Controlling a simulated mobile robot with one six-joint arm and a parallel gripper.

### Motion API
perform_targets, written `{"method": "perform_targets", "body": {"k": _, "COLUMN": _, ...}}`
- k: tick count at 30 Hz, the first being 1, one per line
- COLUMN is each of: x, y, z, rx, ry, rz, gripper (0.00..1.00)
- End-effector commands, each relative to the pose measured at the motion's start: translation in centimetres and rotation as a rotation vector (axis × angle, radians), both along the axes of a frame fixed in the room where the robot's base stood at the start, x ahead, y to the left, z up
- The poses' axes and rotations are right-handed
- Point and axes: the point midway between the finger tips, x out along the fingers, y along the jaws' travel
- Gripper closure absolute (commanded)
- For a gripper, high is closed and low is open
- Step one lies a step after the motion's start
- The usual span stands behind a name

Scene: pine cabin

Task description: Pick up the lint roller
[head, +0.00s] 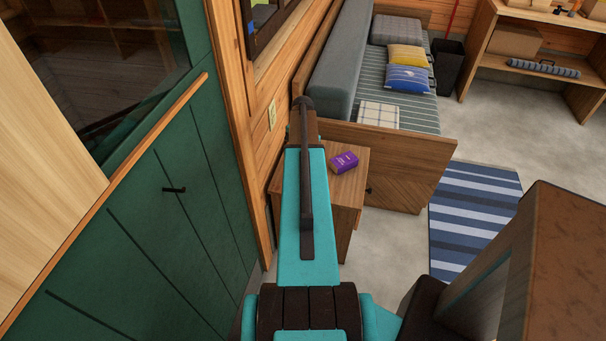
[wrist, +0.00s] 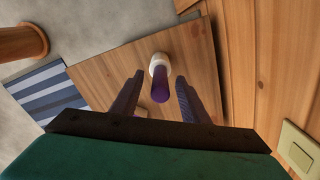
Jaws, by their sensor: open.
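The lint roller (wrist: 160,88) shows in the wrist view, with a purple handle toward the camera and a white roll beyond it. My gripper (wrist: 160,75) is open, with one dark finger to the left and one to the right of the handle in the picture. I see no contact; how far the fingertips are above or around it is hard to tell. In the head view the roller is hidden behind my arm.
A wooden wall with a light switch (wrist: 299,148) is close on the right in the wrist view. A daybed (head: 385,150) stands behind the table; a striped rug (head: 472,205) lies to the right.

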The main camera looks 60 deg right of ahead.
Motion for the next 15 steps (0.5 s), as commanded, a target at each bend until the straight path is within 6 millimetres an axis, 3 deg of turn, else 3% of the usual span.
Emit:
{"method": "perform_targets", "body": {"k": 7, "x": 0.0, "y": -0.1, "z": -2.0, "rx": 0.0, "ry": 0.0, "rz": -0.001, "gripper": 0.59}}
{"method": "perform_targets", "body": {"k": 15, "x": -0.1, "y": -0.1, "z": -2.5, "rx": -0.001, "ry": -0.001, "rz": -0.002, "gripper": 0.59}}
